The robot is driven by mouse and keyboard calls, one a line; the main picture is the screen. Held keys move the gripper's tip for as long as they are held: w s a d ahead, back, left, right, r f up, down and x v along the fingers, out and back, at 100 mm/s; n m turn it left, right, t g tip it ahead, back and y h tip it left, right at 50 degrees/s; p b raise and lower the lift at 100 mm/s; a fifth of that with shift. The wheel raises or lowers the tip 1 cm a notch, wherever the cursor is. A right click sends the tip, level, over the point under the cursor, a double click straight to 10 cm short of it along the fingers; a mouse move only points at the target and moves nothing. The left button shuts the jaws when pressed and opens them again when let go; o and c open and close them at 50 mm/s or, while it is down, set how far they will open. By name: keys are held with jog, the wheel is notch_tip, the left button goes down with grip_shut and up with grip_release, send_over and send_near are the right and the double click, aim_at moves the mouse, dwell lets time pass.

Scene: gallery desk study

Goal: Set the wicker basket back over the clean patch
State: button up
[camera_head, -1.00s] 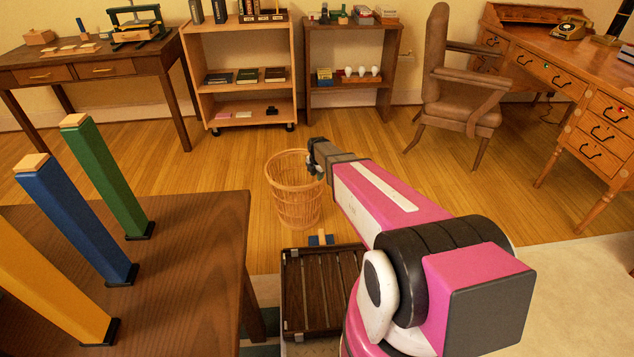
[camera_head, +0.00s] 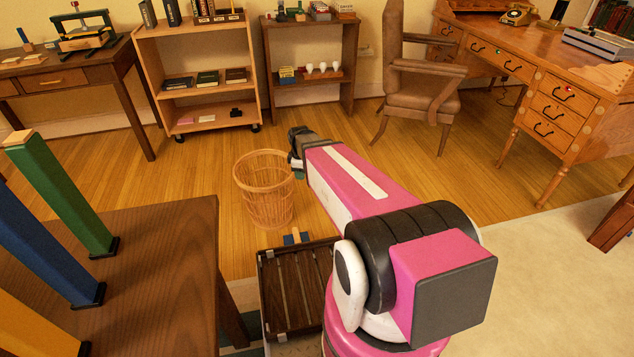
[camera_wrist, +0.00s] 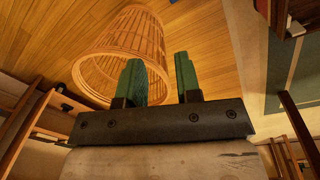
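The wicker basket (camera_head: 265,190) stands upright on the wooden floor, in the middle of the head view. My gripper (camera_head: 298,168) is at the upper right side of its rim. In the wrist view the basket (camera_wrist: 110,68) shows behind the fingers, its slats and rim on the left. The two green fingers of my gripper (camera_wrist: 161,80) are apart, with the left one overlapping the basket's rim. I cannot tell whether the rim lies between them or whether they touch it. I cannot make out a clean patch on the floor.
A dark table (camera_head: 160,265) with coloured posts stands at the left front. A shelf cart (camera_head: 205,120) and a dark bookshelf (camera_head: 312,88) stand behind the basket. A brown armchair (camera_head: 420,90) and desk (camera_head: 520,75) are at the right. Open floor (camera_head: 400,180) lies to the basket's right.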

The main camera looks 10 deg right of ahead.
jog(key=s+d+r+m, duration=0.1)
jog(key=s+r+m, duration=0.2)
jog(key=s+m, duration=0.3)
jog(key=s+d+r+m, duration=0.2)
jog(key=s+r+m, duration=0.1)
jog(key=s+m, duration=0.4)
jog(key=shift+s+d+m+g, duration=0.3)
jog(key=shift+s+g, duration=0.1)
jog(key=shift+s, duration=0.1)
